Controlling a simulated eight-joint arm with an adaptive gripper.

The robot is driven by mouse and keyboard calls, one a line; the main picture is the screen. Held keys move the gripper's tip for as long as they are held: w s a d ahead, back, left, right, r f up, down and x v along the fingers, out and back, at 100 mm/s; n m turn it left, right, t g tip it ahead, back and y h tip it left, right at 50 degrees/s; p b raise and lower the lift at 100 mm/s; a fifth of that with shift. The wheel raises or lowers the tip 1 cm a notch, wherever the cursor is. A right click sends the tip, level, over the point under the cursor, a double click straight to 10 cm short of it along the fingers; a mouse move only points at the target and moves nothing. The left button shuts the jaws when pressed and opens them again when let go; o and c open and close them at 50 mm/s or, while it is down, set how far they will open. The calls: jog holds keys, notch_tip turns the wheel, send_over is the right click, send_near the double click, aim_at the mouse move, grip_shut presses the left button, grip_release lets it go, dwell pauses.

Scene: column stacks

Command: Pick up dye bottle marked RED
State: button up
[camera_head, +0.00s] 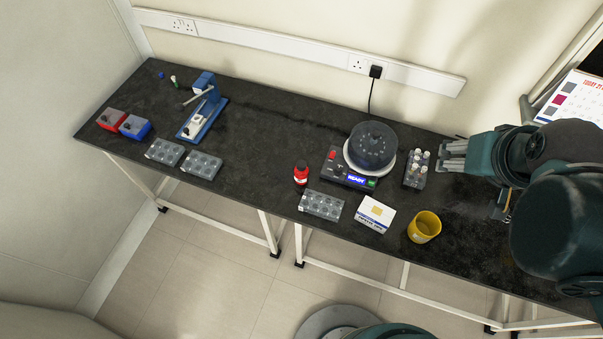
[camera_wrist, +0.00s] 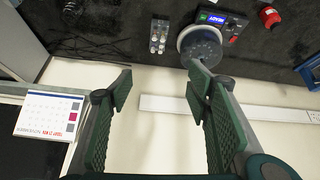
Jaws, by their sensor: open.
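A small red bottle (camera_head: 301,174) with a pale band stands on the black bench, left of the centrifuge; the wrist view also shows it (camera_wrist: 269,17) at the top right. Any marking on it is too small to read. My gripper (camera_head: 452,156) is at the right of the bench, beyond the vial rack and well apart from the red bottle. In the wrist view my gripper (camera_wrist: 160,93) has its two green fingers spread with nothing between them.
The round-lidded centrifuge (camera_head: 371,147) and a rack of white-capped vials (camera_head: 417,169) stand between my gripper and the bottle. A clear-welled rack (camera_head: 321,205), white box (camera_head: 375,214) and yellow cup (camera_head: 424,227) line the front edge.

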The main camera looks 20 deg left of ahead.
jog(key=w+a+f+n+g+b, duration=0.2)
jog(key=w+a+f+n, duration=0.3)
jog(key=a, duration=0.5)
jog(key=n+g+b, duration=0.4)
jog(key=n, duration=0.6)
send_near(301, 164)
jog(key=f, duration=0.7)
jog(key=shift+w+d+f, duration=0.1)
jog(key=shift+w+f, duration=0.2)
jog(key=shift+s+a+f, duration=0.1)
jog(key=shift+a+f, duration=0.15)
jog(key=shift+f, duration=0.05)
jog(key=shift+f, duration=0.15)
jog(key=shift+f, duration=1.15)
jog(key=shift+d+f+b, duration=0.15)
jog(key=shift+f+b, duration=0.35)
jog(key=shift+f, duration=2.1)
